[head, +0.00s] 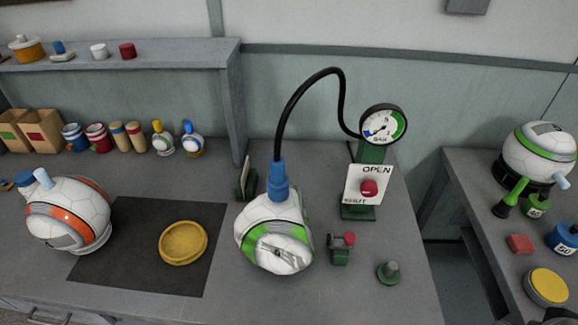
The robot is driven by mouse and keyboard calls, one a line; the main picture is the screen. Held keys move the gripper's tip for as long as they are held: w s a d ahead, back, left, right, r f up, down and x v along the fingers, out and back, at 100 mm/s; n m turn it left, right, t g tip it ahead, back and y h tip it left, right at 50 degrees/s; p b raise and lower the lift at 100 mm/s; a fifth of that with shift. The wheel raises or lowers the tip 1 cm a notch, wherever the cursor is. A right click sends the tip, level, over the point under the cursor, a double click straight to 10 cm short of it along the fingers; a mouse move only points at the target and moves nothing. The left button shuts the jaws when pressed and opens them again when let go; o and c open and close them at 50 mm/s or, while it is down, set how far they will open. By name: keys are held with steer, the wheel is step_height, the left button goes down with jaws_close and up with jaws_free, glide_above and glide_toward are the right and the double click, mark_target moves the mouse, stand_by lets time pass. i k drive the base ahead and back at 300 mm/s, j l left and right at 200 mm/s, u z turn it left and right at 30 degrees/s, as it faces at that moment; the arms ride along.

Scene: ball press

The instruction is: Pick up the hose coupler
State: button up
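The hose coupler, which I take to be the blue fitting (278,181), is at the end of a black hose (297,92). It stands upright on top of a white ball with a green band (275,235), at the middle of the bench. The hose arches up and over to a round pressure gauge (383,124) on a green stand. Whether the coupler is locked onto the ball cannot be told. My gripper is not in view.
An OPEN/SHUT panel with a red knob (369,188) stands right of the ball. Small green fittings (340,250) are in front of it. A dark mat (130,250) with a yellow dish (183,243) and an orange-banded ball (68,213) are left. A shelf (120,60) overhangs back left.

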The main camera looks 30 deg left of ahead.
mark_target(277, 183)
steer(key=k+u, duration=0.1)
steer(key=u, duration=0.4)
steer(key=k+u, duration=0.15)
steer(key=u, duration=0.35)
steer(key=k+j+u, duration=0.1)
steer(key=u, duration=0.4)
steer(key=z, duration=0.9)
